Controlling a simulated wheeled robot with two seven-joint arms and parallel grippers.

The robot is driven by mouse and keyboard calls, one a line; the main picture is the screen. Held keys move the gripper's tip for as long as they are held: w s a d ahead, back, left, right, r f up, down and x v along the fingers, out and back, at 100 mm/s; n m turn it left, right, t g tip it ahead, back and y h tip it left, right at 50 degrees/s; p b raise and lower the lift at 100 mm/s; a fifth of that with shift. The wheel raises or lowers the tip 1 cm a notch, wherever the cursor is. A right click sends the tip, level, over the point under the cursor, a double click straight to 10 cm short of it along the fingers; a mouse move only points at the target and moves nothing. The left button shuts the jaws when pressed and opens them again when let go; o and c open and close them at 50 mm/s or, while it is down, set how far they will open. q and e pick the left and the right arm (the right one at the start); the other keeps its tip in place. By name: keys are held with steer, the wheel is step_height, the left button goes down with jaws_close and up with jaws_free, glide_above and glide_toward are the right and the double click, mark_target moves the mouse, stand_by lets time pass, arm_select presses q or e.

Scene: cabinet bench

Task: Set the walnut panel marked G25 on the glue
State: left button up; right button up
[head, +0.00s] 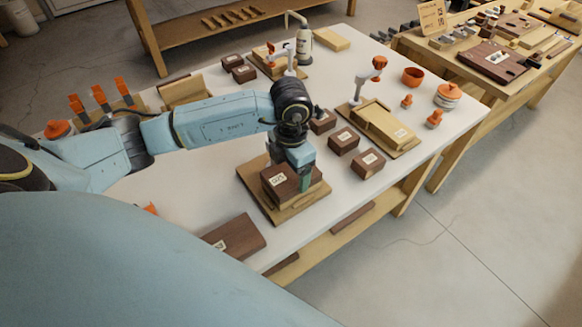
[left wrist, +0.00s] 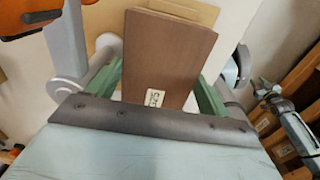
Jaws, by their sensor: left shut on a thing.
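A dark walnut panel (head: 283,184) with a white label, which seems to read G25, is in my left gripper (head: 300,172) near the table's front. The left wrist view shows the same panel (left wrist: 165,60) between the green fingers, its label near the palm. In the head view the panel is over a light wooden piece on a brown base board (head: 262,203); I cannot tell whether it touches the wood below. No glue shows; the panel and gripper cover the surface beneath. My right gripper is not in view.
Several small labelled walnut blocks (head: 343,141) stand just right of the gripper. A light wooden assembly (head: 385,127) is behind them. A larger walnut board (head: 234,236) lies at the front edge. Orange pots (head: 413,76) and a bottle (head: 304,44) stand farther back.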

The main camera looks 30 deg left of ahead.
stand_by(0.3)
arm_select(q)
steer(key=o, duration=1.1)
steer(key=shift+c, duration=0.2)
steer(key=shift+w+a+r+p, duration=0.15)
steer(key=shift+r+p, duration=1.65)
steer(key=shift+r, duration=0.7)
steer(key=shift+r+p, duration=0.8)
steer(key=shift+r, duration=0.25)
